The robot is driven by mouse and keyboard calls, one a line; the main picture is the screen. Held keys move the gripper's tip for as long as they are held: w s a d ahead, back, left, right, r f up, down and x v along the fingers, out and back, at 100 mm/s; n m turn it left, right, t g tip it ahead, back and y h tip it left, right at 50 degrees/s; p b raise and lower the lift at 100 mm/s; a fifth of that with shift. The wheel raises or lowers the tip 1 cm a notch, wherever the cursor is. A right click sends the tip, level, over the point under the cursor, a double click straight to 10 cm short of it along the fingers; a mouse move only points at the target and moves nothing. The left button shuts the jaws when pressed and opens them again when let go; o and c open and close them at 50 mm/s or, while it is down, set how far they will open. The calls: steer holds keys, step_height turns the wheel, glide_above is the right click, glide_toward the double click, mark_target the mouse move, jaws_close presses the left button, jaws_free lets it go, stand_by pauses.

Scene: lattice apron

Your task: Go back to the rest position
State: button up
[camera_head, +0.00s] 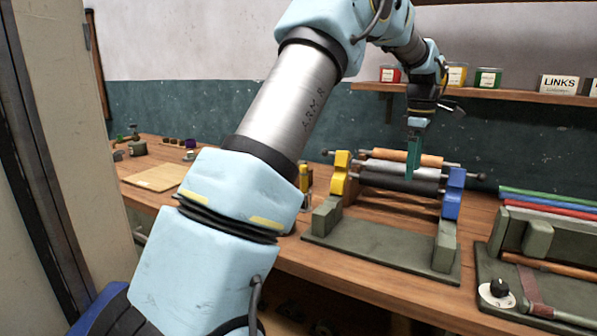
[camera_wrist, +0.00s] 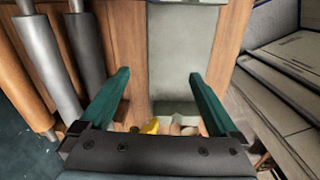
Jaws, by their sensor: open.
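My gripper (camera_head: 414,158) hangs pointing down above the workbench in the head view, in front of the rollers of a bench device. In the wrist view its two green fingers (camera_wrist: 160,75) stand wide apart with nothing between them. The device has a grey-green base (camera_head: 375,240), a yellow end block (camera_head: 340,172) and a blue end block (camera_head: 453,193). It carries a grey roller (camera_head: 400,183) and a wooden roller (camera_head: 385,156). From the head view I cannot tell whether the fingers touch the rollers.
A second green-grey device (camera_head: 545,240) with coloured rods stands at the right. A wall shelf (camera_head: 520,96) behind holds small containers and a LINKS sign (camera_head: 559,84). A wooden board (camera_head: 158,177) lies on the bench at left. A pale upright panel (camera_head: 65,120) stands at far left.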

steer(key=s+a+f+m, duration=0.1)
steer(key=a+f+m, duration=0.25)
steer(key=a, duration=0.85)
steer(key=s+a+f+m, duration=0.3)
steer(key=s+a, duration=0.5)
steer(key=a, duration=0.3)
steer(key=s+a+f+m+t, duration=0.1)
steer(key=s+a+f+m, duration=0.3)
steer(key=s+a, duration=0.5)
steer(key=a+m, duration=0.2)
steer(key=a, duration=0.1)
steer(key=shift+s+a+t, duration=0.15)
steer(key=shift+s+t, duration=0.1)
steer(key=shift+t, duration=0.05)
